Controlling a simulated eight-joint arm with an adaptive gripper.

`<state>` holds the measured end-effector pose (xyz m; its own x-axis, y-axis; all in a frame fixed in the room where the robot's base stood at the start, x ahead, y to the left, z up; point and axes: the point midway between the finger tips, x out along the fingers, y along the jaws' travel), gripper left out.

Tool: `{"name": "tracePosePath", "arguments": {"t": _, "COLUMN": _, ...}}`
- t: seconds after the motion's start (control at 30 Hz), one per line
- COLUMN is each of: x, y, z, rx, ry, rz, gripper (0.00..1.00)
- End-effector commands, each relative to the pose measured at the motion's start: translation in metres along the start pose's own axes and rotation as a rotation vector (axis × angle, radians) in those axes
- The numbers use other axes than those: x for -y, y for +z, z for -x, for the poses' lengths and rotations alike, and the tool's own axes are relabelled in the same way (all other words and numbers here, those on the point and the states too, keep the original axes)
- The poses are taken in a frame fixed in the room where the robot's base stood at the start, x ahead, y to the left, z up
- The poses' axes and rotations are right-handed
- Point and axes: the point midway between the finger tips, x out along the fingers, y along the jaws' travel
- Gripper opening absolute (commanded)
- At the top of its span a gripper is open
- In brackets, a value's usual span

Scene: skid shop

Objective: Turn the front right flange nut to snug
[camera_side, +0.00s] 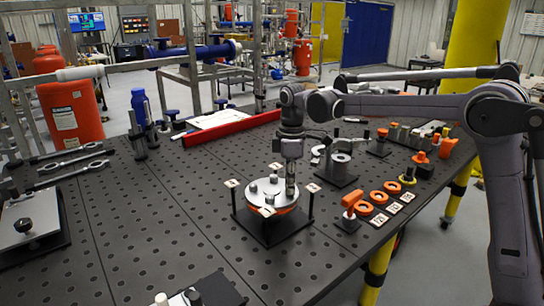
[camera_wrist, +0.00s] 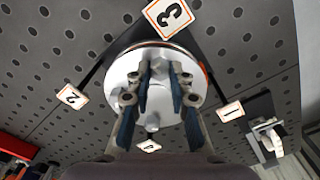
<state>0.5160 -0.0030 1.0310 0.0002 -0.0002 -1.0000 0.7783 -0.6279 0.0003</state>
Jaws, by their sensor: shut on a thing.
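A round silver flange (camera_side: 262,190) with an orange underside sits on a black square stand with posts at its corners. Several upright nuts stand on its face, including one (camera_side: 252,188) at the left and one (camera_side: 269,199) at the front. My gripper (camera_side: 290,193) points straight down over the flange's right side and is shut at the front right flange nut, which its fingers hide. How far the nut is turned cannot be told.
Numbered tags ring the flange, such as tag 3 (camera_wrist: 170,15) and tag 1 (camera_wrist: 230,110). Orange rings (camera_side: 379,197) and an orange-handled tool (camera_side: 352,203) lie to the right. A grey clamp-like part (camera_side: 340,165) stands behind.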

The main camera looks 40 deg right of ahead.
Motion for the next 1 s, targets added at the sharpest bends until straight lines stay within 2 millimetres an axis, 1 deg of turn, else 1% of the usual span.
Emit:
{"name": "tracePosePath", "arguments": {"t": 0.27, "x": -0.0004, "y": 0.0001, "z": -0.0001, "rx": 0.0, "ry": 0.0, "rz": -0.145, "gripper": 0.0}}
{"name": "tracePosePath", "arguments": {"t": 0.7, "x": -0.0014, "y": 0.0004, "z": 0.0001, "rx": 0.0, "ry": 0.0, "rz": -0.541, "gripper": 0.0}}
{"name": "tracePosePath", "arguments": {"t": 1.0, "x": -0.0019, "y": 0.0007, "z": 0.0005, "rx": 0.0, "ry": 0.0, "rz": -0.759, "gripper": 0.0}}
